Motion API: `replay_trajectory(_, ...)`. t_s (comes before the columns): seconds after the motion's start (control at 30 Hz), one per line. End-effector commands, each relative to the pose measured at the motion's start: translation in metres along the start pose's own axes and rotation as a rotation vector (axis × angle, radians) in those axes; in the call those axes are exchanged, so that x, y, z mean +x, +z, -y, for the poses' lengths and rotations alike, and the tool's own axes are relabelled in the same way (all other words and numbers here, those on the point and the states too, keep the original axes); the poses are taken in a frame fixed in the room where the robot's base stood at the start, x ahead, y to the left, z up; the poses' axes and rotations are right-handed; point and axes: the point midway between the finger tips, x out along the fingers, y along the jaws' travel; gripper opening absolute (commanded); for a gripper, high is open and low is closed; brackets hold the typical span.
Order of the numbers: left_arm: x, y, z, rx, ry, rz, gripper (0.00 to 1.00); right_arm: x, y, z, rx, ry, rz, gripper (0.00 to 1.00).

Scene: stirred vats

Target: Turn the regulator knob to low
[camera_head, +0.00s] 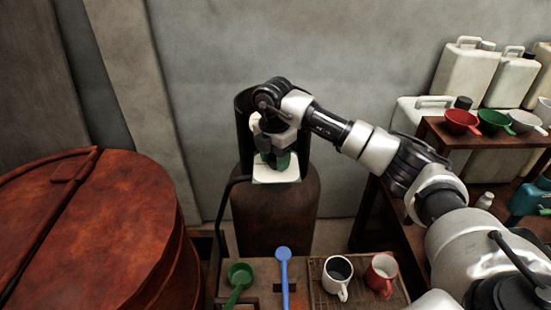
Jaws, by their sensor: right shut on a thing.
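A rusty brown gas cylinder (275,215) stands upright against the wall, with a dark collar (244,115) at its top. A white plate (277,176) shows at the front of its top. A green part, seemingly the regulator knob (284,161), shows just above the plate. My right gripper (274,157) reaches down to it from above and is shut on it. The fingers hide much of the knob, so its setting cannot be read. My left gripper is not in view.
A large rusty vat (95,230) stands at left. In front of the cylinder are a green scoop (239,274), a blue spoon (283,256), a white mug (338,271) and a red mug (381,270). Shelves at right hold bowls and white jerrycans (467,70).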

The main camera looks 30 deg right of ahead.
Motion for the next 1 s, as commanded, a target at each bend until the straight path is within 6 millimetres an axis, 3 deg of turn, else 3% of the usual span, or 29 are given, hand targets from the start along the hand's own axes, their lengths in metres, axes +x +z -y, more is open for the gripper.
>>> replay_trajectory(0.4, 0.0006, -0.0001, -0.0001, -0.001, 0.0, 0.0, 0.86, -0.0024, 0.0015, -0.0008, 0.194, 0.004, -0.004, 0.2)
replay_trajectory(0.97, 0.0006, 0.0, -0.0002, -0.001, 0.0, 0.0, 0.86, -0.0028, 0.0015, -0.0009, 0.222, 0.005, -0.006, 0.2)
replay_trajectory(1.0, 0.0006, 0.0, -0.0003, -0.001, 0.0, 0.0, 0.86, -0.0028, 0.0015, -0.0009, 0.222, 0.005, -0.006, 0.48)
